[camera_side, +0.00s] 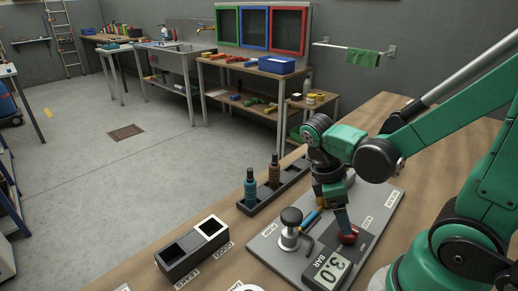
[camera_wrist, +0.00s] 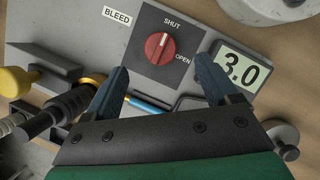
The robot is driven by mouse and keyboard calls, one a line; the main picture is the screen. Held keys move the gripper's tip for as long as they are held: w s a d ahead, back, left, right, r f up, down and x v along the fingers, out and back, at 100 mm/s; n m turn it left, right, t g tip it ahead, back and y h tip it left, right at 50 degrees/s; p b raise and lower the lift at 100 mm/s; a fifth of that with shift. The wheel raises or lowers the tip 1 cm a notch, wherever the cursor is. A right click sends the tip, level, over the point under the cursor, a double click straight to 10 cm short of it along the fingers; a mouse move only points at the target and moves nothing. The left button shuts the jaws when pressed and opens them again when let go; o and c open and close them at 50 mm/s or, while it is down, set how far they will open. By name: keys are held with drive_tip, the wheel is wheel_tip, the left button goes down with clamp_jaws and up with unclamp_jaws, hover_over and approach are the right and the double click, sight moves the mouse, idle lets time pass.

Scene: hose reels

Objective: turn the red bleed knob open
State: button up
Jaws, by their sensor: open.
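The red bleed knob (camera_wrist: 160,48) sits on a dark square plate (camera_wrist: 182,23) with SHUT at its top and OPEN at its right. The knob's white line points up toward SHUT. My gripper (camera_wrist: 165,75) is open in the wrist view, with one blue-grey finger on each side below the knob. Nothing is between the fingers, and they look apart from the knob. In the side view my gripper (camera_side: 345,226) points down at the red knob (camera_side: 349,235) and partly hides it. The gauge display (camera_wrist: 240,69) reads 3.0.
A black rack (camera_side: 248,208) with two bottles stands behind. A black box (camera_side: 190,249) sits at the front left. Bare wooden table (camera_side: 135,268) lies around it.

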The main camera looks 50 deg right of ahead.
sight(352, 238)
drive_tip(key=shift+x, duration=2.45)
drive_tip(key=shift+r, duration=0.1)
clamp_jaws()
